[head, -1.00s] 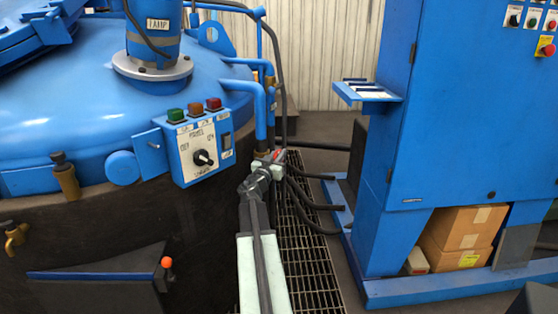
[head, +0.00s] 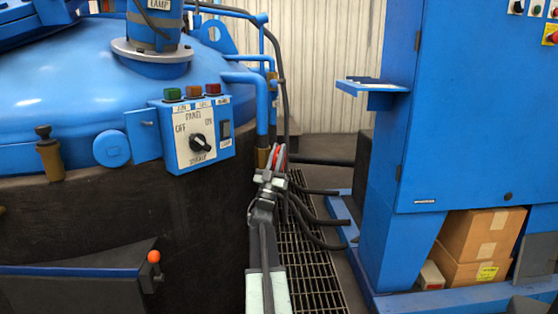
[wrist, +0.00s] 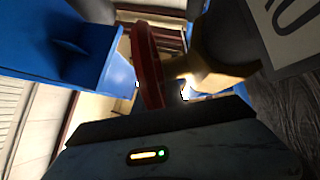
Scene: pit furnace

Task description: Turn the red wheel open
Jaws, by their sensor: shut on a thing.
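The red wheel (head: 279,157) sits on a brass valve beside the furnace, below the blue pipes; my gripper and arm partly hide it in the head view. In the wrist view the red wheel (wrist: 147,65) stands edge-on at the middle, with its brass stem (wrist: 215,72) to the right. My gripper (head: 270,177) is at the wheel and shut on its rim. The fingertips are dark and hard to make out in the wrist view.
A control box (head: 196,136) with a black knob is on the furnace (head: 75,85) left of my arm. A blue cabinet (head: 465,110) stands at the right, with a small shelf (head: 372,88) jutting out. Black hoses (head: 312,222) run over the floor grating (head: 308,270).

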